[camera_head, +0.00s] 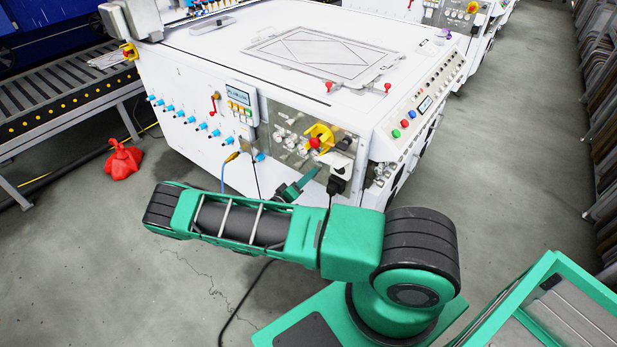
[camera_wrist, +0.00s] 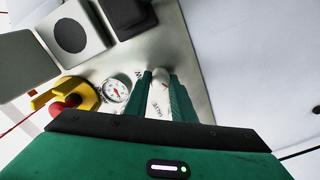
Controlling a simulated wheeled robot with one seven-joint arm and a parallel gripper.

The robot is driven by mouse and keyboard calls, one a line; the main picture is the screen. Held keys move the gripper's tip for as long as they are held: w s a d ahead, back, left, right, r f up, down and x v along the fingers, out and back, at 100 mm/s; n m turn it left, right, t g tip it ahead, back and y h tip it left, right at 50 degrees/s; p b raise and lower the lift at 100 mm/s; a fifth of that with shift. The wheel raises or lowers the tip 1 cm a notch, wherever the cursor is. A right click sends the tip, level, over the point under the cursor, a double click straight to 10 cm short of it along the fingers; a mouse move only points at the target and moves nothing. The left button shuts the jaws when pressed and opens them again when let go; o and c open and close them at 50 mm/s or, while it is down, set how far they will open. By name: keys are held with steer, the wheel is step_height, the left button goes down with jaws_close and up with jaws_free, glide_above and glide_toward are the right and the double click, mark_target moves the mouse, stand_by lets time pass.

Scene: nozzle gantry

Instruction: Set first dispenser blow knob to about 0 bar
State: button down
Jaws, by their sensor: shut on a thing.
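My gripper (camera_wrist: 160,76) reaches the metal control panel with two green fingers. They are shut on a pale knob (camera_wrist: 159,100), one finger on each side of it. The knob's pointer and scale cannot be read. A small round white gauge (camera_wrist: 117,90) with a red needle mark sits just left of the fingers. Lettering by the knob is partly covered and unreadable. In the head view my gripper (camera_head: 303,180) is at the lower part of the panel (camera_head: 288,122), and the held knob is too small to make out there.
A red emergency stop on a yellow base (camera_wrist: 66,103) is left of the gauge. Dark and grey square blocks (camera_wrist: 76,34) stand out above. Several blue fittings (camera_head: 203,127) line the machine's left side. A red bag-like object (camera_head: 123,160) lies on the floor. The right aisle is clear.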

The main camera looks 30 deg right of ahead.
steer(key=shift+w+a+f+n, duration=0.1)
steer(key=shift+a+n, duration=0.05)
steer(key=shift+n, duration=0.65)
steer(key=shift+w+a+f+n, duration=0.1)
steer(key=shift+n, duration=0.7)
steer(key=shift+s+f, duration=0.1)
steer(key=c, duration=1.6)
jaws_free()
steer(key=shift+o, duration=0.4)
steer(key=shift+d, duration=0.1)
steer(key=v, duration=1)
steer(key=shift+a, duration=0.4)
steer(key=shift+s, duration=0.15)
